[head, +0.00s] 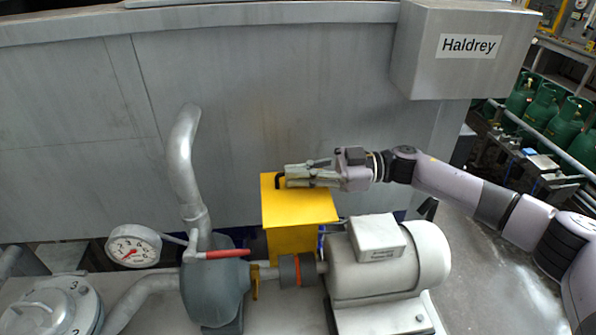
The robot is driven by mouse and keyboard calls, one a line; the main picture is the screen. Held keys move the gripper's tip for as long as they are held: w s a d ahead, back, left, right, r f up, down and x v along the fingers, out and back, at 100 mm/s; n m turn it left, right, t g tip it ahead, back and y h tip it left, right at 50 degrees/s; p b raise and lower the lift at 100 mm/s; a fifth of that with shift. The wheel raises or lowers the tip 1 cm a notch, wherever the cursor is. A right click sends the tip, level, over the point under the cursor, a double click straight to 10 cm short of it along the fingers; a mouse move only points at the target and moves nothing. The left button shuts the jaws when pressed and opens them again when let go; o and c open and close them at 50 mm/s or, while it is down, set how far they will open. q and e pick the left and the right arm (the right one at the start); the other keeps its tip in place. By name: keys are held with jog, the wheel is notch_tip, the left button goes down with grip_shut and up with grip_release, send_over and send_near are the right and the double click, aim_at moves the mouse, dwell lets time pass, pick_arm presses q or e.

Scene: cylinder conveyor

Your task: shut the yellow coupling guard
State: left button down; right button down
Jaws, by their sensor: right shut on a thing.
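The yellow coupling guard (292,241) stands raised behind the shaft, between the pump and the motor. Its top panel carries a dark handle (279,182). The orange and dark coupling (289,271) shows uncovered in front of it, so the guard is open. My right gripper (288,176) reaches in from the right and is shut on the handle at the guard's top; the fingers hide part of it. My left gripper is not in view.
The grey motor (440,258) stands right of the coupling, the dark pump (214,285) left. A red lever (228,254), gauge (133,246) and upright pipe (183,165) are close by. A grey metal wall (240,100) rises behind, with a box labelled Haldrey (420,75).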

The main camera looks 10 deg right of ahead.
aim_at(302, 204)
jog(key=s+n, duration=0.1)
jog(key=s+f+n, duration=0.1)
jog(key=s, duration=0.1)
jog(key=s+f+b, duration=0.1)
jog(key=s, duration=0.1)
jog(key=shift+f+n, duration=0.15)
jog(key=shift+n, duration=0.25)
jog(key=s+f+n+b, duration=0.3)
jog(key=s+f+n, duration=0.1)
jog(key=s, duration=0.2)
jog(key=shift+f+b, duration=0.25)
jog(key=shift+b, duration=0.15)
jog(key=c, duration=1.7)
grip_release()
jog(key=shift+d, duration=0.1)
jog(key=d, duration=1.2)
jog(key=shift+c, duration=0.3)
